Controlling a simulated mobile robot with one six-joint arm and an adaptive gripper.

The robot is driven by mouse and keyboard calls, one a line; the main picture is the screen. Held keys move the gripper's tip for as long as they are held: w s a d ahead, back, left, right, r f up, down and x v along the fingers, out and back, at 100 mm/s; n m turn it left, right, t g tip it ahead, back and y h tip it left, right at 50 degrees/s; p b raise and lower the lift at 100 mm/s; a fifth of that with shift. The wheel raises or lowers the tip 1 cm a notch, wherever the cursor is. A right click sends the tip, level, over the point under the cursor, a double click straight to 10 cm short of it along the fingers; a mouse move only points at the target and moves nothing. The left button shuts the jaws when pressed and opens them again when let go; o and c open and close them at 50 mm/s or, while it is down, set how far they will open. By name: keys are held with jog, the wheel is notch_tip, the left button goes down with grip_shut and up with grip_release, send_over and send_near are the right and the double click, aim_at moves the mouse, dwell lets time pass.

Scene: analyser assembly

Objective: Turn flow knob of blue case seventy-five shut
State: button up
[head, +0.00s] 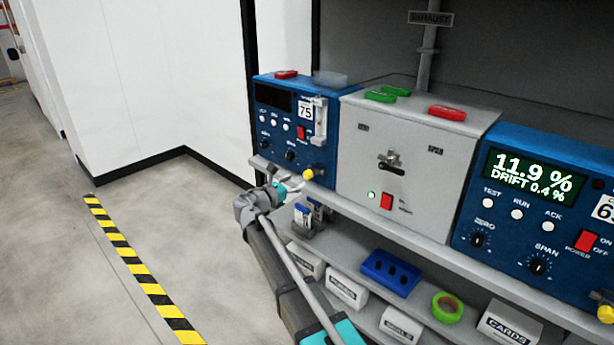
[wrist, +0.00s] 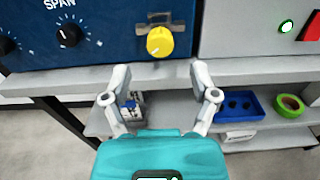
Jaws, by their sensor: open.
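The blue case seventy-five (head: 277,138) stands at the left end of the upper shelf, with a "75" label and a dark display. Its yellow flow knob (head: 308,174) is at the lower right of its front. In the wrist view the yellow knob (wrist: 160,41) sits straight ahead, beyond and between the fingertips, with a small pointer mark toward its lower left. My gripper (wrist: 162,75) is open and empty, with the fingers apart and short of the knob, not touching it. In the head view my gripper (head: 290,186) is just left of the knob.
The upper shelf edge (wrist: 80,78) runs just below the knob. A grey case (head: 405,160) stands to the right, then another blue case (head: 545,215) reading 11.9 %. The lower shelf holds boxes, a blue tray (head: 391,272) and green tape (head: 447,307). Floor at left is free.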

aim_at(306, 176)
jog(key=shift+x, duration=3)
grip_shut()
